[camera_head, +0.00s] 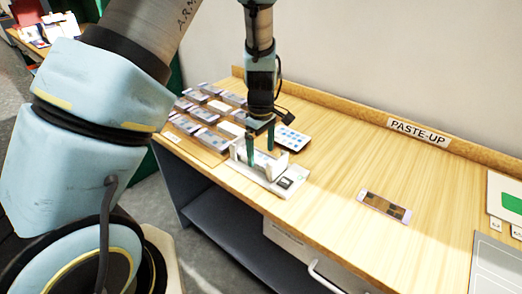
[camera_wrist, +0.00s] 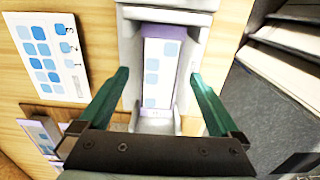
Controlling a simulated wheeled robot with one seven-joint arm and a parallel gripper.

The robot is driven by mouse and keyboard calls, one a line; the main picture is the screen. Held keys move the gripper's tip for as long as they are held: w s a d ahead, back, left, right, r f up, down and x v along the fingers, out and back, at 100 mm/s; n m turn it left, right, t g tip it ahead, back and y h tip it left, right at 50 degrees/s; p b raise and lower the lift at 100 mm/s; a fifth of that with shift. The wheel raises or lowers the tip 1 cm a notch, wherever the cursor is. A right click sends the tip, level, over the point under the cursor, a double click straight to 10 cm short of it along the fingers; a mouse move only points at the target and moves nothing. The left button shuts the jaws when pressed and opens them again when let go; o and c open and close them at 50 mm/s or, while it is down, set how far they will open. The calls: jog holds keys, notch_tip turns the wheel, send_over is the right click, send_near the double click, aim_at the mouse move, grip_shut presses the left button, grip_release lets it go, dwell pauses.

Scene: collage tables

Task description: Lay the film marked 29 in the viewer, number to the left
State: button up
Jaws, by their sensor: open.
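The viewer (camera_head: 268,178) is a pale grey-white device with raised side walls, standing on the table near its front edge. In the wrist view its wall (camera_wrist: 196,18) frames a film strip (camera_wrist: 158,65) with pale blue squares and purple ends, lying in the channel. I cannot read a number on it, so I cannot tell whether it is the 29. My gripper (camera_head: 261,154) is over the viewer, fingers apart. In the wrist view my gripper (camera_wrist: 160,78) has one finger on each side of the strip, with gaps showing between.
A rack (camera_head: 183,135) of several films lies left of the viewer. A white card with blue squares (camera_head: 292,138) lies behind it. A separate film strip (camera_head: 384,206) lies on the right, with bare table around it. A PASTE-UP sign (camera_head: 419,132) marks the back ledge.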

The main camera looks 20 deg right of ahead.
notch_tip(320, 180, up, 11)
jog(key=b, duration=0.1)
jog(key=shift+b, duration=0.35)
jog(key=shift+f, duration=0.1)
dwell(0.4)
jog(key=s+a+r+m, duration=0.1)
jog(key=s+a+m, duration=0.1)
jog(key=a, duration=1.3)
jog(key=s+a+m+t, duration=0.1)
jog(key=a+m, duration=0.4)
jog(key=a, duration=1)
jog(key=shift+s+r+t, duration=0.3)
jog(key=shift+s+r, duration=0.1)
jog(key=shift+s, duration=0.05)
jog(key=shift+a, duration=0.1)
